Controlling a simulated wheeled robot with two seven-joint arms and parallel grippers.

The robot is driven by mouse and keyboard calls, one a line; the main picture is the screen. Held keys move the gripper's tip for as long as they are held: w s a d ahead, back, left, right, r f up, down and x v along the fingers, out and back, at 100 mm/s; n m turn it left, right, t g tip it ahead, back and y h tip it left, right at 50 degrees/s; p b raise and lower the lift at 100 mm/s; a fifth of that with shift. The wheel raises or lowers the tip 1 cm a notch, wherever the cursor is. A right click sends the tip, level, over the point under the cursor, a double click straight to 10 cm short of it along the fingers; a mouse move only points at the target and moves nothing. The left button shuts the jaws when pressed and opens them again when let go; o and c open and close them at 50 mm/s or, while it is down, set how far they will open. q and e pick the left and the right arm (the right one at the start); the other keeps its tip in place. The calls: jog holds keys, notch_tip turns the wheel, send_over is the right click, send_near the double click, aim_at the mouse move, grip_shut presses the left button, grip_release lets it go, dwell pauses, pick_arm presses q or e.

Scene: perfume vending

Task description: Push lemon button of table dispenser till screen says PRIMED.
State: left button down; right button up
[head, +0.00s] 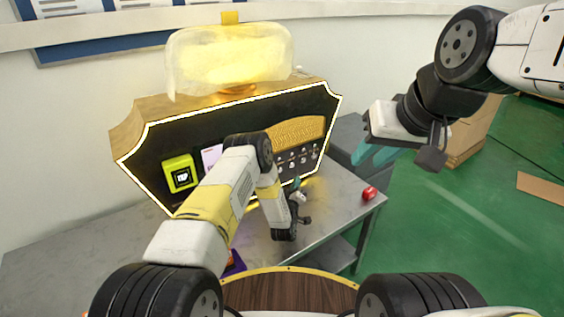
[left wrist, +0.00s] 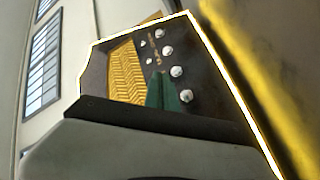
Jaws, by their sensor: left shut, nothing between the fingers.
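The table dispenser (head: 150,125) has a black panel with a glowing white edge and a lit yellow glass tank (head: 230,55) on top. A small yellow-framed screen (head: 182,174) is at the panel's left; its text is too small to read. Several round pale buttons (head: 305,158) sit below a gold grille (head: 297,132); which is lemon I cannot tell. My left gripper (head: 297,184) is shut and empty in front of the panel's lower right. In the left wrist view its teal fingers (left wrist: 166,88) overlap the panel beside the buttons (left wrist: 176,71); contact is unclear. My right gripper (head: 372,155) is open and empty, right of the dispenser.
The grey metal table (head: 335,210) holds the dispenser. A small red object (head: 369,193) lies near its right edge. A wooden round surface with a gold rim (head: 290,290) is at the front. A brown box (head: 470,135) stands on the green floor at right.

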aim_at(280, 170)
pick_arm(q)
jog(key=shift+s+f, duration=0.65)
jog(key=shift+f, duration=0.2)
jog(key=w+a, duration=0.5)
jog(key=w, duration=0.2)
jog(key=shift+w+a, duration=0.1)
dwell(1.8)
jog(key=shift+w+a, duration=0.2)
jog(key=shift+w, duration=0.1)
jog(key=shift+w+a, duration=0.3)
jog(key=shift+w, duration=0.05)
dwell(1.0)
jog(key=shift+s+d, duration=0.5)
jog(key=shift+s, duration=0.2)
